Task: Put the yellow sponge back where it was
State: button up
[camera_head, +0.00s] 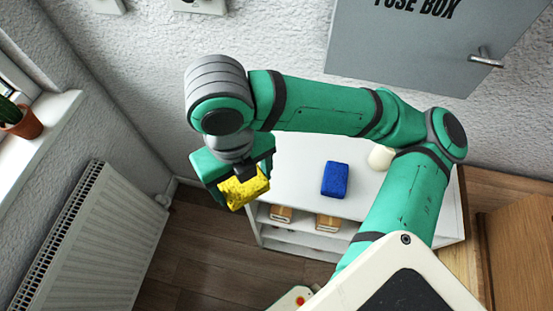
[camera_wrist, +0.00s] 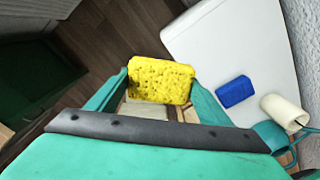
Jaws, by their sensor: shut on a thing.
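The yellow sponge (camera_head: 243,189) is a porous block held between the fingers of my gripper (camera_head: 232,180). In the wrist view the sponge (camera_wrist: 160,80) sits between both green fingertips of my gripper (camera_wrist: 158,88). In the head view it appears in front of the left end of a white shelf unit (camera_head: 295,165); its exact height over the unit is hard to tell. A blue sponge (camera_head: 335,179) lies on the white top, to the right of my gripper. The wrist view also shows the blue sponge (camera_wrist: 235,91).
Wooden blocks (camera_head: 327,222) sit on the shelf below. A radiator (camera_head: 90,240) is at left. A grey fuse box (camera_head: 420,45) hangs on the wall. The top is clear left of the blue sponge.

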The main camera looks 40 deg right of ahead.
jog(key=w+d+f, duration=0.2)
jog(key=d+f, duration=0.2)
jog(key=d, duration=0.4)
send_over(284, 172)
jog(key=f, duration=0.5)
jog(key=shift+a, duration=0.4)
jog(key=shift+d+f, duration=0.4)
jog(key=shift+f, duration=1.5)
jog(key=shift+f, duration=0.2)
jog(key=o, duration=1.2)
jog(key=shift+r, duration=0.1)
